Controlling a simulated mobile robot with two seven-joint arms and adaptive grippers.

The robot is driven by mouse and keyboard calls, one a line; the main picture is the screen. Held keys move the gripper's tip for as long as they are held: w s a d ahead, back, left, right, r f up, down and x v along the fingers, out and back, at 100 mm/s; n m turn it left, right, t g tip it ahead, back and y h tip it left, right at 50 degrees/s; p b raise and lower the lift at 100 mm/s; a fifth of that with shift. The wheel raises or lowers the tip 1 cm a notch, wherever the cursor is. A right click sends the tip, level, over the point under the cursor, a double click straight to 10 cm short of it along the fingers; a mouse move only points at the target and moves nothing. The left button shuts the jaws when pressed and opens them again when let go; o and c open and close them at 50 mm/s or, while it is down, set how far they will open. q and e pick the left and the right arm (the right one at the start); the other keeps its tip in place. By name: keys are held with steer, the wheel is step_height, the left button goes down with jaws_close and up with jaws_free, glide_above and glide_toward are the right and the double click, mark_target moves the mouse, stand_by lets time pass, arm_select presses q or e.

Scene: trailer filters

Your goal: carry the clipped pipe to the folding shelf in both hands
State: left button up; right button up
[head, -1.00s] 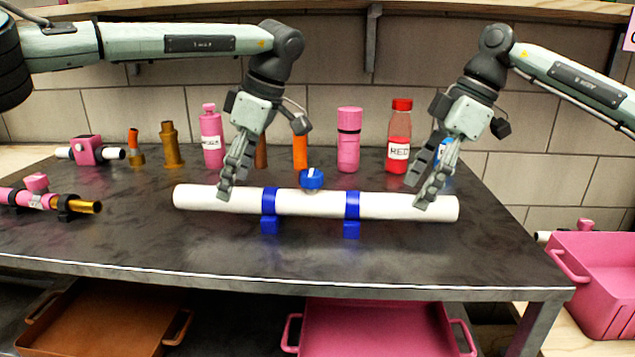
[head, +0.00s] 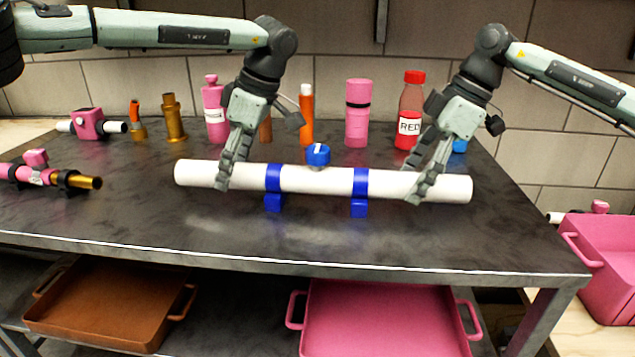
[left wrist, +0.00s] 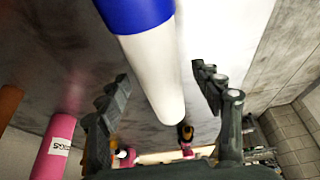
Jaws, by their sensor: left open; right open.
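The clipped pipe, a long white tube (head: 318,180) with two blue clips (head: 273,180) (head: 360,184), lies level on the dark table. In the left wrist view the pipe (left wrist: 160,75) runs between the two spread fingers. My left gripper (head: 230,172) is open, fingers down, at the pipe's left part. My right gripper (head: 423,180) is open, fingers down, at the pipe's right part. In the head view, some fingers hide parts of the pipe, and contact cannot be told. I cannot make out the folding shelf for certain.
Behind the pipe stand a blue-capped item (head: 318,154), a pink bottle (head: 214,112), a pink cylinder (head: 357,120) and a red bottle (head: 409,115). Pink-and-brass parts (head: 50,176) lie left. A brown tray (head: 105,310) and pink tray (head: 385,320) sit below. The table front (head: 200,230) is clear.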

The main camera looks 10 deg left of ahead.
arm_select(q)
steer(key=shift+x, duration=1.25)
arm_select(e)
steer(key=shift+x, duration=1.2)
arm_select(q)
steer(key=shift+c, duration=0.5)
arm_select(e)
steer(key=shift+c, duration=0.5)
arm_select(q)
jaws_close()
arm_select(e)
jaws_close()
